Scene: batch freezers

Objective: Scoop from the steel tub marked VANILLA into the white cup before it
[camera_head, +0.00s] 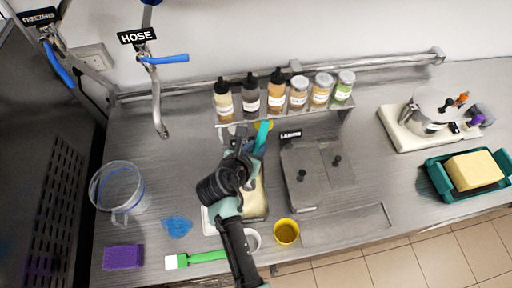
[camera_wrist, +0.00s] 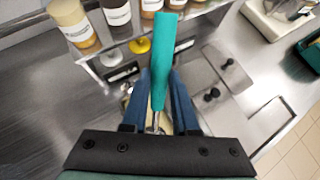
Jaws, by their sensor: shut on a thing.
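My gripper (camera_head: 254,150) is shut on the teal handle of a scoop (camera_head: 263,133), above the open tub. In the wrist view the teal handle (camera_wrist: 162,55) stands up between the blue fingers (camera_wrist: 160,98), with a thin metal shaft below. The scoop's bowl is hidden. An open steel tub (camera_head: 262,212) with pale cream contents lies beneath my arm and is partly covered by it. No VANILLA mark is readable. A white cup (camera_head: 253,239) stands just in front of this tub, partly hidden by my arm.
A yellow cup (camera_head: 286,232) stands right of the white cup. Lidded steel tubs (camera_head: 318,172) with black knobs sit to the right. A bottle shelf (camera_head: 330,118) is behind. A clear jug (camera_head: 117,188), blue scraper (camera_head: 177,227), purple sponge (camera_head: 123,256) and green brush (camera_head: 205,257) lie left.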

